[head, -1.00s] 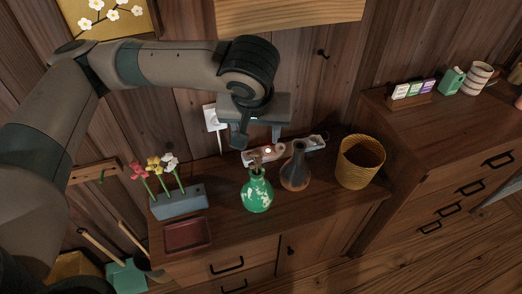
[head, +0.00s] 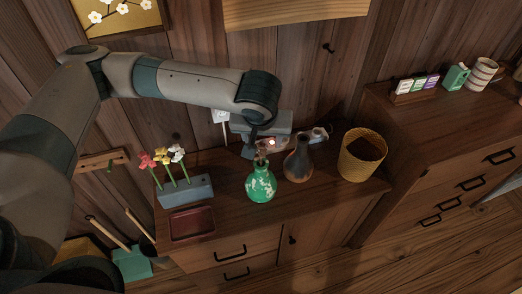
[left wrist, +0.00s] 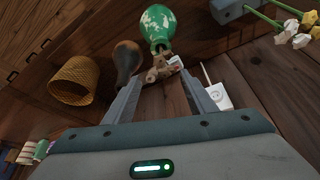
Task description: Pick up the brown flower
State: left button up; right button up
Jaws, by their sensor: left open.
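The brown flower (head: 261,159) stands in the neck of a green vase with white patches (head: 261,184) on the cabinet top. My left gripper (head: 267,150) is open and empty, close above and behind the flower in the head view, hiding part of it. In the left wrist view, the flower (left wrist: 158,69) shows between the tips of my left gripper (left wrist: 161,77), below the green vase (left wrist: 157,28). I cannot tell whether the fingers touch it. My right gripper is not in view.
A dark brown vase (head: 298,163) stands close right of the green vase, and a yellow woven basket (head: 361,157) further right. A blue-grey holder (head: 186,192) with red, yellow and white flowers and a red tray (head: 192,224) are left. A wooden wall (head: 297,75) rises behind.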

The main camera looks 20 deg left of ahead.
aim_at(262, 143)
pick_arm(q)
jog(key=shift+p+x, duration=0.35)
jog(key=shift+x, duration=1.5)
jog(key=shift+w+a+f+p, duration=0.3)
jog(key=shift+f+p, duration=0.25)
jog(key=shift+p, duration=0.15)
jog(key=p+x, duration=0.1)
jog(key=x, duration=0.2)
jog(key=shift+a, duration=0.1)
jog(key=shift+w+f, duration=0.1)
jog(key=shift+f, duration=0.3)
jog(key=c, duration=1.1)
jog(key=shift+o, duration=0.2)
jog(key=shift+r, duration=0.1)
jog(key=shift+c, duration=0.2)
